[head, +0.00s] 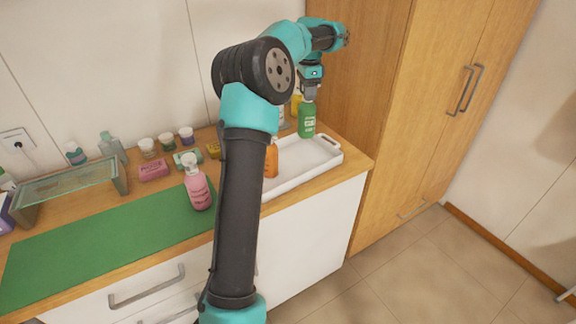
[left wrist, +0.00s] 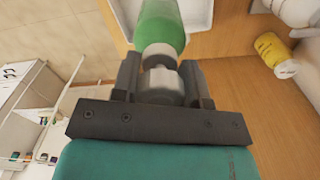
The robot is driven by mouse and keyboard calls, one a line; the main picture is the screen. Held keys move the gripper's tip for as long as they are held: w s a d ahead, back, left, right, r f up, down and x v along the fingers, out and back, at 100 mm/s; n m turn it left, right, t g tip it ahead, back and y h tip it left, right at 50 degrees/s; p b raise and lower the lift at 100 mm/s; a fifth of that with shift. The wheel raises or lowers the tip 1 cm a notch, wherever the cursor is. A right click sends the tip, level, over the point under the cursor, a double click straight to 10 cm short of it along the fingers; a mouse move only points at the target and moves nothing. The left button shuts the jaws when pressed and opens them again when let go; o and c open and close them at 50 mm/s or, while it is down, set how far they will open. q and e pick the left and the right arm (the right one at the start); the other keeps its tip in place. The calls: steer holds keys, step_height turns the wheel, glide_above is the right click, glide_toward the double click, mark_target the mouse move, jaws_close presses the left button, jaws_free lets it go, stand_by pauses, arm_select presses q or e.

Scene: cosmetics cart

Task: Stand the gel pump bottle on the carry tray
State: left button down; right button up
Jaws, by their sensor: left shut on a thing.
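The green gel pump bottle (head: 307,120) hangs upright under my left gripper (head: 309,93) at the back edge of the tray. In the left wrist view the jaws (left wrist: 160,82) are shut on its pale neck, above the green body (left wrist: 160,28). The white carry tray (head: 318,164) lies at the right end of the counter, partly hidden by my left arm; its rim shows in the left wrist view (left wrist: 208,14). I cannot tell whether the bottle's base touches anything. My right gripper is not in view.
An orange bottle (head: 271,160) stands at the tray's left part, partly behind my arm. A yellow container (head: 295,104) is behind the green bottle. The tray's right half is clear.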

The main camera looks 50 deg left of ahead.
mark_target(307, 119)
arm_select(q)
steer(key=shift+f, duration=0.1)
steer(key=shift+f, duration=3.15)
steer(key=shift+f, duration=1.75)
steer(key=c, duration=0.6)
jaws_free()
steer(key=shift+f, duration=0.15)
steer(key=shift+c, duration=0.2)
step_height(307, 119, up, 12)
steer(key=shift+r, duration=0.15)
